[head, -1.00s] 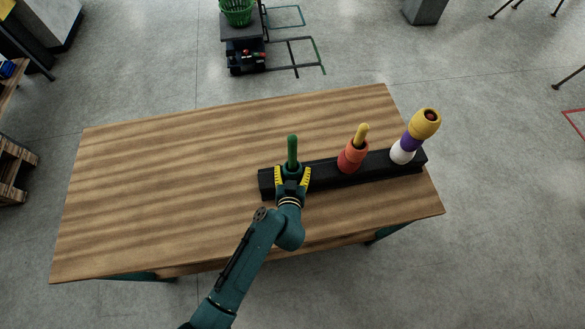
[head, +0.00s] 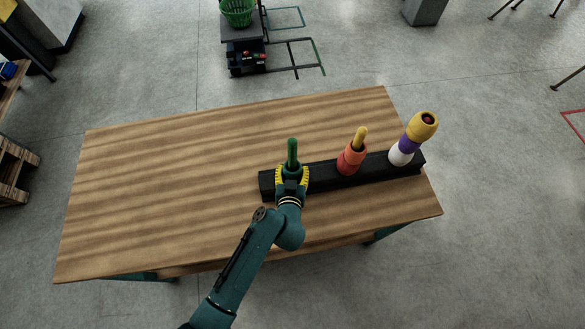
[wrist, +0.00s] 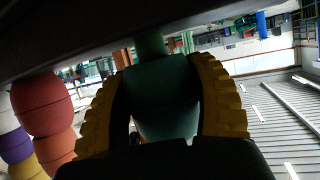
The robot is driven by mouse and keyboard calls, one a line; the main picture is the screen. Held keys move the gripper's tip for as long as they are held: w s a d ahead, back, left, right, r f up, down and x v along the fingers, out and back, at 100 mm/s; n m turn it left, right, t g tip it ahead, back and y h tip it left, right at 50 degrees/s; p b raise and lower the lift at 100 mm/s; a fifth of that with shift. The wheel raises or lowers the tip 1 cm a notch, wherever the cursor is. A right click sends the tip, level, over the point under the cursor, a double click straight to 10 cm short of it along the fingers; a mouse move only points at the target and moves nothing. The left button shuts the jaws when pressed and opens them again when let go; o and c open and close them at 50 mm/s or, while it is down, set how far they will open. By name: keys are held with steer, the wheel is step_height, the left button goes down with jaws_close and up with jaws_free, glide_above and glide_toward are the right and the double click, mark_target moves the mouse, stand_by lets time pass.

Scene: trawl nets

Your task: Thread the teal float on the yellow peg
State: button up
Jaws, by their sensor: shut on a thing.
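The teal float (head: 291,168) is around the green peg (head: 292,150), low down near the black base (head: 330,176). My gripper (head: 292,175) is shut on the float, with a yellow finger pad on each side. In the wrist view the float (wrist: 165,95) sits between the two ribbed fingers, and a bit of the green peg (wrist: 150,45) shows above it. The yellow peg (head: 361,136) stands to the right on the base, its upper part bare above stacked red and orange floats (head: 351,158).
At the base's right end, white, purple and yellow floats (head: 423,126) are stacked. The wooden table (head: 190,170) is clear to the left and behind. A cart with a green basket (head: 237,12) stands on the floor beyond.

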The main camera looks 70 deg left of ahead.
mark_target(293, 138)
steer(key=shift+r+p, duration=8.4)
steer(key=shift+r, duration=2.7)
